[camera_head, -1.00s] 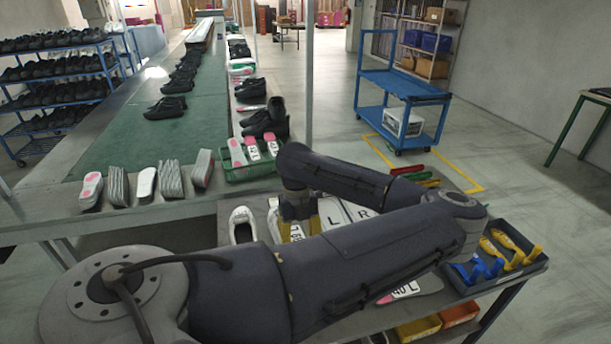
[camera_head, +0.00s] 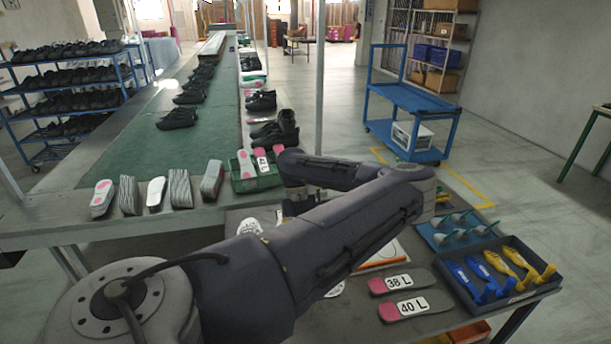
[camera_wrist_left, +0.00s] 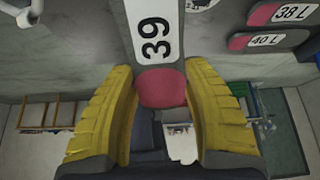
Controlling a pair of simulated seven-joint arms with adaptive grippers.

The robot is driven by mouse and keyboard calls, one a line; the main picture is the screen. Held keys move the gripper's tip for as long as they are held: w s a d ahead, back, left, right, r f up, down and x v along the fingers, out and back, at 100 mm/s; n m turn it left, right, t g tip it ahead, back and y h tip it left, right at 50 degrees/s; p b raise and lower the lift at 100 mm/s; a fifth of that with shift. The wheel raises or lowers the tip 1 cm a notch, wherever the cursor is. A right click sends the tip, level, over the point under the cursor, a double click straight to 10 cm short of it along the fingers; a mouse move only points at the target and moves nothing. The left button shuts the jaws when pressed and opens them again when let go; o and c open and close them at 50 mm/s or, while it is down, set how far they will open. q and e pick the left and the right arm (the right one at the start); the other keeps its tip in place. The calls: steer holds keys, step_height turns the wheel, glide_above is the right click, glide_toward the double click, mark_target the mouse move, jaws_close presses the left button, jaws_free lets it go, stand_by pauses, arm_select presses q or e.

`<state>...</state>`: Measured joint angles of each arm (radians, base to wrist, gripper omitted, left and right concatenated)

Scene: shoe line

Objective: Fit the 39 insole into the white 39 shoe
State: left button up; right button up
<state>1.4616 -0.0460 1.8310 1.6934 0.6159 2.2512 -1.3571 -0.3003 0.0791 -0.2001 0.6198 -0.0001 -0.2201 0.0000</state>
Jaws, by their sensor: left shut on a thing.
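The 39 insole (camera_wrist_left: 153,35) is grey with a white label reading 39 and a pink end. In the left wrist view it stands between the yellow fingers of my left gripper (camera_wrist_left: 160,75), which is shut on it near the pink end. In the head view my own arm hides the insole and most of this gripper. A white shoe (camera_head: 250,228) shows partly on the near table, left of the gripper; its size mark cannot be read. My right gripper is not in view.
The 38 L insole (camera_head: 390,283) and 40 L insole (camera_head: 410,307) lie at the table's right. Beyond them are a dark tray (camera_head: 520,293) of blue and yellow tools and a blue tray (camera_head: 432,243). A green crate (camera_head: 258,184) holds insoles behind my gripper.

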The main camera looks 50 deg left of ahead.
arm_select(q)
steer(key=shift+y, duration=0.3)
steer(key=shift+w+a+f, duration=0.4)
steer(key=shift+a+f, duration=0.2)
steer(key=shift+a, duration=0.3)
steer(key=shift+w+a+f, duration=0.45)
steer(key=shift+a+f, duration=0.15)
steer(key=shift+a, duration=0.25)
steer(key=shift+w+a+f, duration=0.4)
steer(key=shift+a+f, duration=0.2)
steer(key=shift+a, duration=0.3)
steer(key=shift+t+y, duration=0.3)
steer(key=shift+y, duration=0.1)
steer(key=shift+w+a+f, duration=0.3)
steer(key=shift+w+a, duration=0.05)
steer(key=shift+a, duration=0.4)
steer(key=shift+w+a+f, duration=0.25)
steer(key=shift+w+a, duration=0.1)
steer(key=shift+a, duration=0.45)
steer(key=shift+w+a+f, duration=0.3)
steer(key=shift+w+a, duration=0.05)
steer(key=shift+a, duration=0.4)
steer(key=shift+f+y, duration=0.3)
steer(key=shift+f, duration=0.5)
steer(key=o, duration=1.1)
steer(key=shift+r, duration=0.2)
steer(key=shift+r, duration=1.3)
steer(key=shift+r, duration=0.15)
